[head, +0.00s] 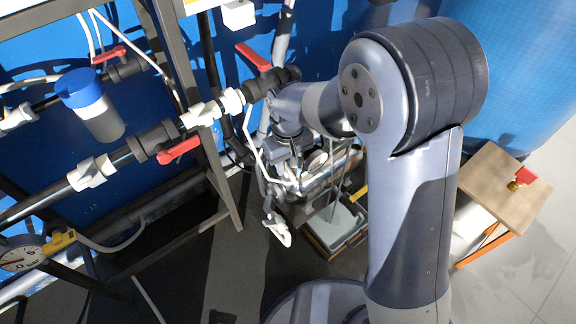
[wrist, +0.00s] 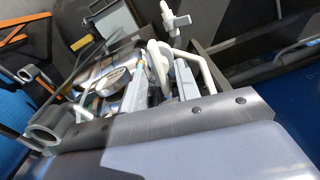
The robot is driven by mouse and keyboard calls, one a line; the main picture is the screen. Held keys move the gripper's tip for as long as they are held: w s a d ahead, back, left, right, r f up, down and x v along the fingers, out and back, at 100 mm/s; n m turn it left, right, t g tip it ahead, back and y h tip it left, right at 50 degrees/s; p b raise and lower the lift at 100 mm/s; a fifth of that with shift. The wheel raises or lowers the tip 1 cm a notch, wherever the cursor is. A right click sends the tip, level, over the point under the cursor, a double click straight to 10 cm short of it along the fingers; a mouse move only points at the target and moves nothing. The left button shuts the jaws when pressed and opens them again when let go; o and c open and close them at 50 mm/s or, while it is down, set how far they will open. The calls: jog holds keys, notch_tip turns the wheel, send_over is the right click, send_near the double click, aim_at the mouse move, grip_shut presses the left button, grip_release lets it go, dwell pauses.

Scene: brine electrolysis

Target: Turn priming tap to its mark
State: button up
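Several red-lever taps show on the pipework in the head view: one at the upper left (head: 110,53), one by my wrist (head: 253,57) and one on the lower pipe (head: 178,151). I cannot tell which is the priming tap, and no mark can be made out. My gripper (head: 290,172) points down below the red lever by my wrist, over a cluttered crate. In the wrist view, two pale finger-like parts of my gripper (wrist: 161,88) stand apart. A white curved piece (wrist: 158,62) shows beside them; whether they touch it is unclear.
A white T-shaped fitting (head: 278,232) sticks out below my gripper; it also shows in the wrist view (wrist: 175,20). A grey-lidded crate (head: 336,228) stands on the floor. A blue-capped filter (head: 90,105) and gauge (head: 20,258) are left. A wooden-topped stand (head: 495,185) is right.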

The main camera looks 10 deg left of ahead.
jog(key=shift+f, duration=0.45)
grip_shut()
